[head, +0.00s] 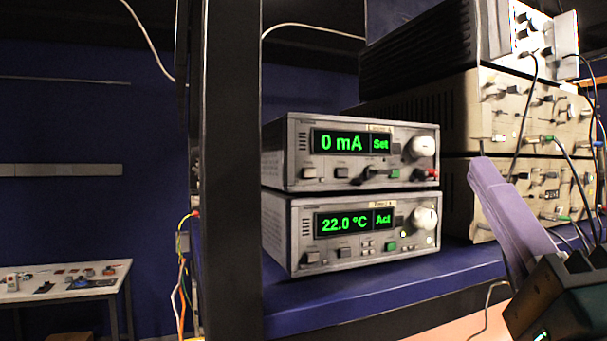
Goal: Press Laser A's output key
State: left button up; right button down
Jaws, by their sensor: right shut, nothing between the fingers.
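Two stacked silver instruments stand on the blue shelf. The upper one (300,160) shows "0 mA Set" in green on its display (350,143). It has a white knob (423,147), small keys and a green-lit key (394,174) low on its front, with dark and red connectors beside it. The lower one (300,240) shows "22.0 °C Act" and also has a green key (391,246). The small labels above the displays are too small to read surely. My right gripper (484,165) is shut and empty, its pale purple fingers pointing up, right of the instruments. My left gripper is out of view.
A dark upright post (231,170) stands left of the instruments. Beige instruments with cables (555,145) are stacked at the right, behind my right gripper. The blue shelf (380,290) is bare in front of the instruments. A white table (65,280) stands far left.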

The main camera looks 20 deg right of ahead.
jog(key=w+b, duration=0.2)
jog(key=w, duration=0.6)
jog(key=shift+a, duration=0.35)
jog(key=shift+w+y, duration=0.1)
jog(key=shift+y, duration=0.2)
dwell(0.8)
jog(key=shift+w, duration=0.1)
dwell(0.5)
jog(key=shift+w+b, duration=0.3)
jog(key=shift+b, duration=0.1)
